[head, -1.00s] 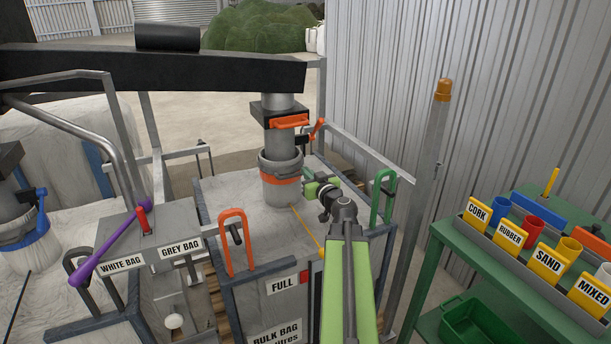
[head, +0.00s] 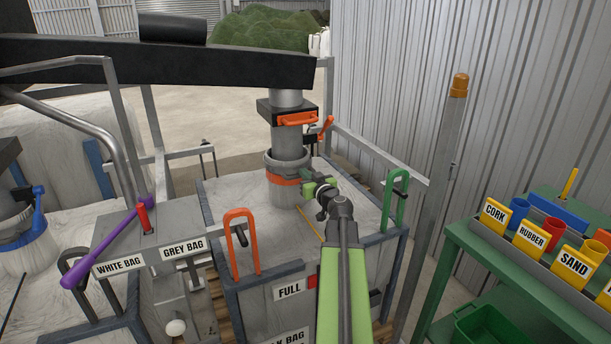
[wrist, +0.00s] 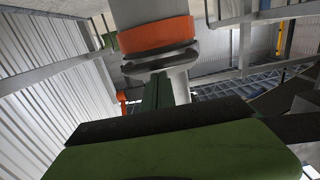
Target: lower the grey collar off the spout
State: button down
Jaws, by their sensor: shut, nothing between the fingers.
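The grey collar (head: 287,161) sits around the grey spout (head: 287,138), with an orange band (head: 284,180) at its lower edge. The pale bag neck below it runs down to the bulk bag's top. My gripper (head: 307,187) is shut and empty, at the right side of the collar, near the orange band. Whether it touches is unclear. In the wrist view, the orange band (wrist: 157,36) and the grey collar (wrist: 160,60) stand just beyond my dark green fingers (wrist: 164,90), which partly cover the pale tube.
An orange valve handle (head: 298,119) is above the collar. Orange (head: 241,243) and green (head: 395,200) hoops stand on the frame around the bag. A purple lever (head: 107,243) is at left. A green bench (head: 480,262) with labelled bins stands at right, beside a corrugated wall.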

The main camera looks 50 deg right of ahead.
notch_tip(320, 180, down, 12)
jog(key=b, duration=1.1)
jog(key=shift+r, duration=0.2)
jog(key=shift+s+r, duration=0.15)
jog(key=shift+r, duration=0.15)
